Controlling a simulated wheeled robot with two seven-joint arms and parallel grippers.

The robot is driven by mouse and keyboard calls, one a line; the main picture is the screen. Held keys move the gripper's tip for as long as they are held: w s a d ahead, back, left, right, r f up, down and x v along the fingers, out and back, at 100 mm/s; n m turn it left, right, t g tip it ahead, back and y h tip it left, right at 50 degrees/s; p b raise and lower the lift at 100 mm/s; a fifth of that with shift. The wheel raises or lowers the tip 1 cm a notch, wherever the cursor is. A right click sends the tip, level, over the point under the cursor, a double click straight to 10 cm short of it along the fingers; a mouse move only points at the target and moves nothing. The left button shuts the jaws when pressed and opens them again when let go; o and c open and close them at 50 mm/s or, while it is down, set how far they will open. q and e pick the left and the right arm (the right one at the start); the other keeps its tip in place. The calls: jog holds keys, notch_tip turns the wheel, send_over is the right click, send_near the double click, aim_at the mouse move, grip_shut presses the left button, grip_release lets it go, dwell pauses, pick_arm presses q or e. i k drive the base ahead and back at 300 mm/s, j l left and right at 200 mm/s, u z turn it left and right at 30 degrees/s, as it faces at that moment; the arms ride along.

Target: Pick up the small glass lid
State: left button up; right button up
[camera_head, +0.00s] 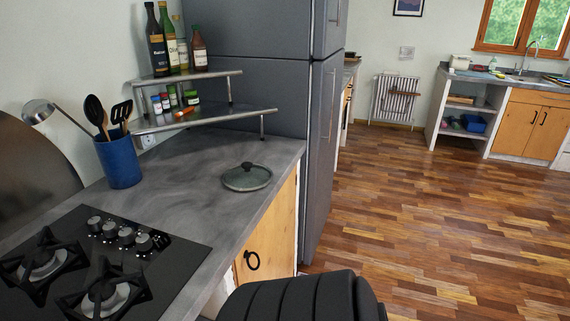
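The small glass lid (240,180) lies flat on the grey counter (190,200), near its right front edge. It is round, with a dark rim and a dark knob on top. It stands clear of other objects, and nothing covers it. Neither of my grippers shows in the head view.
A black gas hob (165,268) is at the lower left. A blue utensil pot (120,162) stands left of the lid. Behind it is a two-tier shelf (225,115) with bottles and jars. A tall grey fridge (285,120) borders the counter's far end. Open wooden floor (440,210) lies right.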

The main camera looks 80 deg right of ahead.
aim_at(248, 176)
jog(key=z, duration=2.4)
